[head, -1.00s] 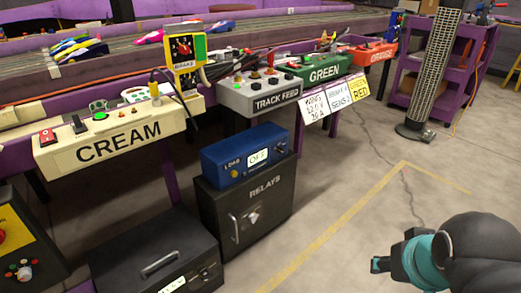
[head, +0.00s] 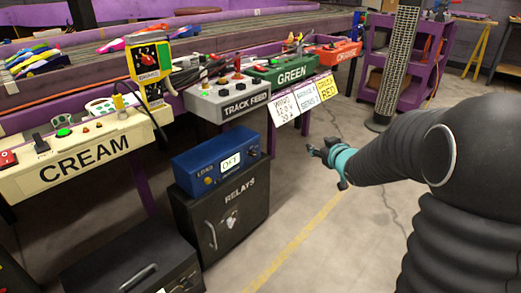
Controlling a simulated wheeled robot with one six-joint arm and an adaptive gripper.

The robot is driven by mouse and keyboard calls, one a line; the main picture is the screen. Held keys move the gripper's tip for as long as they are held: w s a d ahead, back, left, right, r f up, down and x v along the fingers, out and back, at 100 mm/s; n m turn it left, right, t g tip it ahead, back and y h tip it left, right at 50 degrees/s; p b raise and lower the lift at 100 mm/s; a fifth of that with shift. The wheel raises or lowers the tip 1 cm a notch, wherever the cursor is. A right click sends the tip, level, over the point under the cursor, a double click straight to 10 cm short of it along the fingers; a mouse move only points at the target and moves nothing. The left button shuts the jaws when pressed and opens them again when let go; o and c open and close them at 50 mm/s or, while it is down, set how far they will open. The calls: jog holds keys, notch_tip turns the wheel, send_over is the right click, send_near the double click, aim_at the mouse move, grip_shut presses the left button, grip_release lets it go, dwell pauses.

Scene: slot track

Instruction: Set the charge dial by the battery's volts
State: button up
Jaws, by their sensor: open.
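My gripper (head: 322,150), dark with a teal wrist, is open and empty in the head view. It is in the air right of the blue box and below the hanging cards. I cannot pick out the charge dial or the battery for sure. The blue box (head: 212,160) marked LOAD has small knobs and a display that seems to read OFF. It stands on the black RELAYS cabinet (head: 222,215). A black case (head: 120,265) with a handle is at the lower left; its small display is cut off by the bottom edge.
The cream panel (head: 85,155), grey TRACK FEED box (head: 232,100), green panel (head: 295,76) and orange panel (head: 335,50) line the track table. White and yellow cards (head: 305,98) hang below. A purple shelf (head: 420,75) stands at right. Floor before the cabinet is clear.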

jog(key=w+a+f+n+y, duration=0.3)
jog(key=a+f+y, duration=0.2)
jog(key=f, duration=0.2)
jog(key=n+g+y, duration=0.1)
jog(key=g+y, duration=0.2)
jog(key=y, duration=0.2)
send_near(256, 154)
jog(key=x, duration=0.8)
jog(key=shift+w+a, duration=0.2)
jog(key=shift+a, duration=0.15)
jog(key=shift+c, duration=0.3)
grip_shut()
